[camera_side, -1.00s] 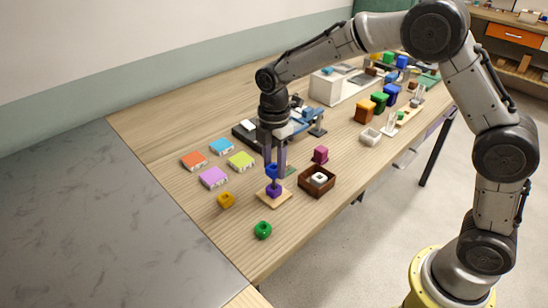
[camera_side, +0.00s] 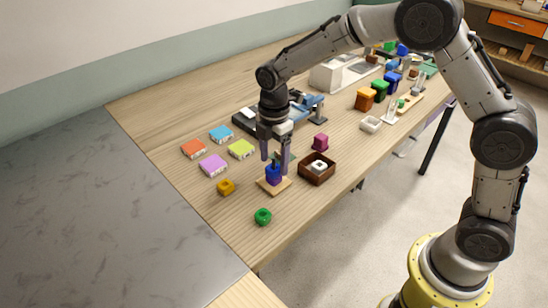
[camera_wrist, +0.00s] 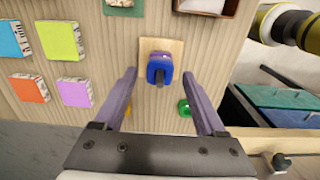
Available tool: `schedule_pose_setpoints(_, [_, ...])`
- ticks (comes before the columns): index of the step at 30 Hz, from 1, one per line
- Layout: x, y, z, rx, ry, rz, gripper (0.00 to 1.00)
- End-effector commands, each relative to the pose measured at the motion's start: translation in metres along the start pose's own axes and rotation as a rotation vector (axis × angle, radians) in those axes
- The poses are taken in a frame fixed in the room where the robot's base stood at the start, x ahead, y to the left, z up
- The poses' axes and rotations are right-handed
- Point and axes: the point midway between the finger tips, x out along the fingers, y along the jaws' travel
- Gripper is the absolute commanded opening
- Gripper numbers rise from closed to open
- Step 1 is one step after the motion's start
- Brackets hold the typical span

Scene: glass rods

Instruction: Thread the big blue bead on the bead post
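The big blue bead (camera_side: 273,171) sits around the bead post (camera_wrist: 159,79), whose dark tip sticks out above it in the wrist view. The blue bead also shows in the wrist view (camera_wrist: 160,66). A purple bead (camera_side: 273,181) is under it on the same post, just above the wooden base (camera_side: 285,187). My gripper (camera_side: 276,163) is open, with its fingers apart on either side above the blue bead. In the wrist view my gripper (camera_wrist: 160,74) holds nothing, and both fingers stand clear of the bead.
A green bead (camera_side: 263,217) and an orange-yellow bead (camera_side: 226,187) lie loose near the front edge. A brown box (camera_side: 317,178) with a white piece stands to the right, a magenta block (camera_side: 320,142) behind it. Several coloured tiles (camera_side: 212,166) lie to the left.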

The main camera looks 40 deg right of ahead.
Motion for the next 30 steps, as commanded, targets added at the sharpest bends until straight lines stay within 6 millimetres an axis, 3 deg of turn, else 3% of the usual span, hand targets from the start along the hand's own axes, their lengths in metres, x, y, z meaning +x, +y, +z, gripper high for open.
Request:
schedule_pose_setpoints(9, [-0.001,0.000,0.000,0.000,0.000,0.000,0.79])
schedule_pose_setpoints(14, [-0.013,0.001,0.000,0.000,0.001,0.004,0.79])
schedule_pose_setpoints(30, [-0.118,0.001,0.000,0.000,0.001,0.004,0.79])
